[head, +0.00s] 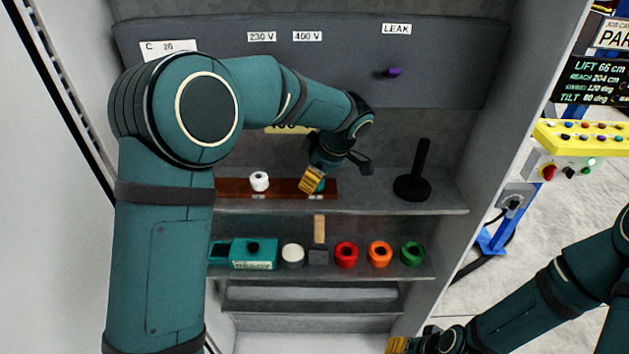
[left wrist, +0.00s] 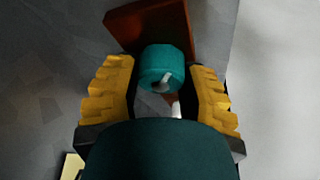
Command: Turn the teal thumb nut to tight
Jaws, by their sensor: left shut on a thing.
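The teal thumb nut (left wrist: 162,66) shows between the yellow fingers of my left gripper (left wrist: 162,92) in the left wrist view, with a pale mark on its side. It stands on a red-brown board (left wrist: 140,24). In the head view my left gripper (head: 314,181) is at the right part of the board (head: 288,188), and only a little teal shows beside its fingers. My left gripper is shut on the teal nut. My right gripper (head: 397,345) is at the bottom edge of the head view, partly cut off, and its opening cannot be made out.
A white nut (head: 259,181) stands on the board's left part. A black post on a round base (head: 412,187) stands to the right on the same shelf. The lower shelf holds a teal box (head: 254,256) and red (head: 346,255), orange (head: 379,255) and green (head: 412,254) rings.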

